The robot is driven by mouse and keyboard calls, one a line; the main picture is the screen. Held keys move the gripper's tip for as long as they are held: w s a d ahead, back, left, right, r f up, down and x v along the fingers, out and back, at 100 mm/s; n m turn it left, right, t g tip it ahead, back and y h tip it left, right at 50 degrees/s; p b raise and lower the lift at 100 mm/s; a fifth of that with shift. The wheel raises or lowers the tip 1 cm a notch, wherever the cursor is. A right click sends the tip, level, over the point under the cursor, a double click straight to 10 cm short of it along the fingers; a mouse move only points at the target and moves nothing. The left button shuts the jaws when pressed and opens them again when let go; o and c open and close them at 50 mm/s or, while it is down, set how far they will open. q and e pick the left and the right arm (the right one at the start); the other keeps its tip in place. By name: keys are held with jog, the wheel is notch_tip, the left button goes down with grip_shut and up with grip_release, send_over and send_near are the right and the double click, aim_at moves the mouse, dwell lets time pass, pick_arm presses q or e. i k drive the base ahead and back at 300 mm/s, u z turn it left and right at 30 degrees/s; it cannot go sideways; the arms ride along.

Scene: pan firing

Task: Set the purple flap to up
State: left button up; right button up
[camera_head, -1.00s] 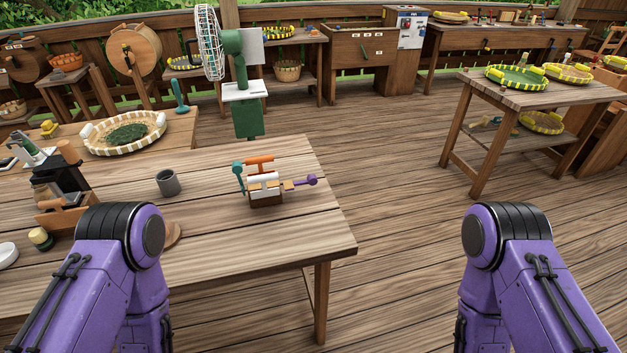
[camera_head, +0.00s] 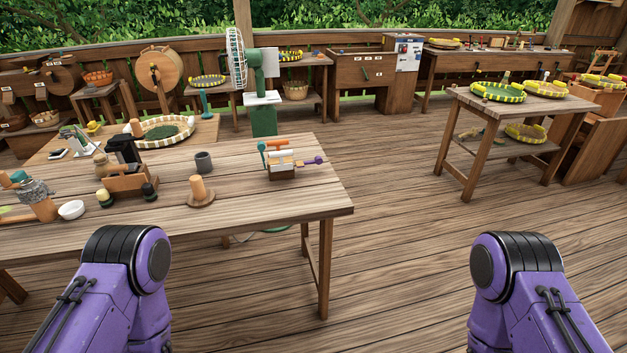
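The purple flap (camera_head: 314,161) is a short lever with a round purple knob. It sticks out sideways, about level, to the right of a small block-like device (camera_head: 282,171) on the near table. The same device has a teal lever (camera_head: 262,150) standing upright at its left and an orange piece (camera_head: 278,143) on top. Only my two purple arm elbows show, low at the left and right of the picture. Both grippers are out of view, and nothing of mine touches the device.
The wooden table (camera_head: 235,218) also holds a grey cup (camera_head: 204,162), a wooden stand (camera_head: 200,190), a white bowl (camera_head: 71,210) and a caddy of bottles (camera_head: 126,180). A green fan (camera_head: 255,75) stands behind. Open floor (camera_head: 400,240) lies right of the table.

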aim_at(319, 159)
jog(key=u, duration=0.05)
jog(key=k, duration=0.1)
jog(key=z, duration=1.15)
jog(key=i, duration=4.4)
jog(key=u, duration=3.95)
